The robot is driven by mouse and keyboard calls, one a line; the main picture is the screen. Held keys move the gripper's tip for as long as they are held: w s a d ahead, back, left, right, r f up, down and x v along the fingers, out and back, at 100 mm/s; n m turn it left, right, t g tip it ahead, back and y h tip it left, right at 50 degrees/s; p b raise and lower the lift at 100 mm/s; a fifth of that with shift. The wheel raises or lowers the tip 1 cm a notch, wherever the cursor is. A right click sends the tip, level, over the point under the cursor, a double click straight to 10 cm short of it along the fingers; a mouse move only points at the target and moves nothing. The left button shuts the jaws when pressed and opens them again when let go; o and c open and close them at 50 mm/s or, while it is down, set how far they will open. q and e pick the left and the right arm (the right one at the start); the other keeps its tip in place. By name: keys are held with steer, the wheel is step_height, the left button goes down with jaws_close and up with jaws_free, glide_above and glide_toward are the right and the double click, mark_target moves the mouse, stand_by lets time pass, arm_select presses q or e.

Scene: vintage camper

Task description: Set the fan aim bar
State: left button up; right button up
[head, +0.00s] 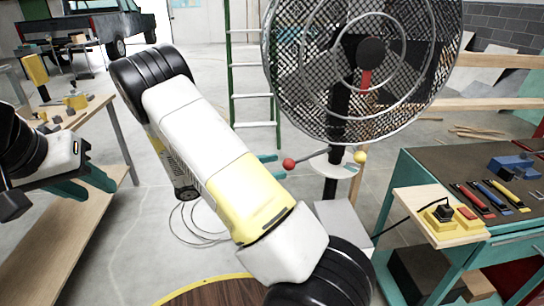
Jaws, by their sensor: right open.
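The fan (365,55) stands in the middle right with a round wire cage and a dark column. The aim bar (311,156) is a thin grey rod at the column below the cage, with a red ball (289,163) at its left end. A yellow ball (360,157) shows right of the column. My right gripper (272,165) is open just left of the red ball; its teal fingertips look close to it, contact unclear. My forearm hides the rest of that hand. My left gripper (88,184) is far left, its teal fingers apart and empty.
A teal workbench (430,170) with tools and a wooden switch board (440,215) stands at the right. A wooden bench (75,120) is at the left. A green ladder (250,95) stands behind. A cable (190,240) lies on the floor.

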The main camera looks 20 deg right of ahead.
mark_target(289, 164)
steer(key=shift+s+d, duration=0.1)
steer(key=shift+d, duration=2.6)
jaws_close()
